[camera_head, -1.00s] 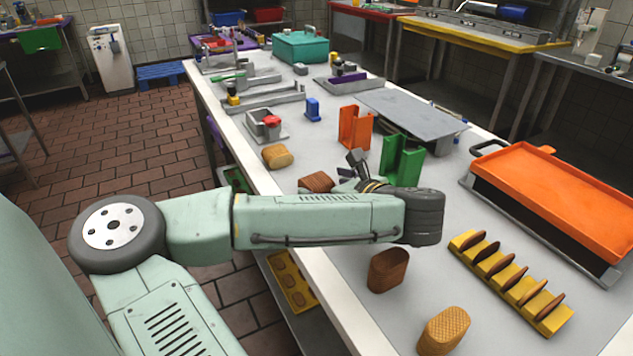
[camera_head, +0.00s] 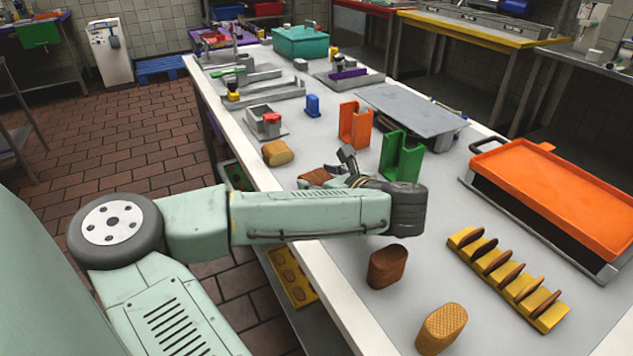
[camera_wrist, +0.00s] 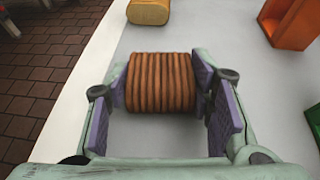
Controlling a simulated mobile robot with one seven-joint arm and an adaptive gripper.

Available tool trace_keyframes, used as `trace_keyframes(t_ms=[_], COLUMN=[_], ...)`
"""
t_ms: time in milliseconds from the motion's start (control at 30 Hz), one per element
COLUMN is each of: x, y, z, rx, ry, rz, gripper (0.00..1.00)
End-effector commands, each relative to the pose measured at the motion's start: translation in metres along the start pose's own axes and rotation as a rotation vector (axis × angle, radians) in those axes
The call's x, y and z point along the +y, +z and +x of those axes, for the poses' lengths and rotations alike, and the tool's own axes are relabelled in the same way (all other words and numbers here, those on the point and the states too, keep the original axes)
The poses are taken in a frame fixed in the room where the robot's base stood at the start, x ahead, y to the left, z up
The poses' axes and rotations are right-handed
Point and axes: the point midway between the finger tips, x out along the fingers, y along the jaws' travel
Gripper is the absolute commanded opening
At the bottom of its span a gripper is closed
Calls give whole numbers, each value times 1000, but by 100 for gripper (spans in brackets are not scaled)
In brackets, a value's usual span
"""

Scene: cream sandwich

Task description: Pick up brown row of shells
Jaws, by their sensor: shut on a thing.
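A brown row of shells (camera_wrist: 160,82) sits between the two purple-padded fingers of my gripper (camera_wrist: 162,88) in the wrist view. The pads press on its two ends, so my gripper is shut on it. In the head view the brown row (camera_head: 315,176) is partly hidden behind my arm and gripper (camera_head: 338,168). I cannot tell whether it touches the table. A second brown row of shells (camera_head: 387,267) stands on the table in front of my arm.
A tan row (camera_head: 277,153) lies beyond my gripper, and another (camera_head: 441,329) stands at the front. An orange holder (camera_head: 355,125) and a green holder (camera_head: 401,158) stand nearby. A yellow rack (camera_head: 508,280) with brown shells and an orange tray (camera_head: 560,195) are at right.

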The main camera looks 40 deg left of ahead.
Motion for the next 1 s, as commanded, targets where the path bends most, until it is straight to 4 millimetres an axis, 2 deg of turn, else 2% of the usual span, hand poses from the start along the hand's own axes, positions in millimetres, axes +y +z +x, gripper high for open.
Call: trace_keyframes(t_ms=[233, 567, 733, 867, 1000], x=[0, 0, 0, 0, 24], y=[0, 3, 14, 30, 38], z=[0, -1, -5, -12, 2], rx=[0, -1, -1, -2, 0], ry=[0, 0, 1, 0, 7], rz=[0, -1, -2, -3, -5], gripper=[20, 20, 20, 20, 20])
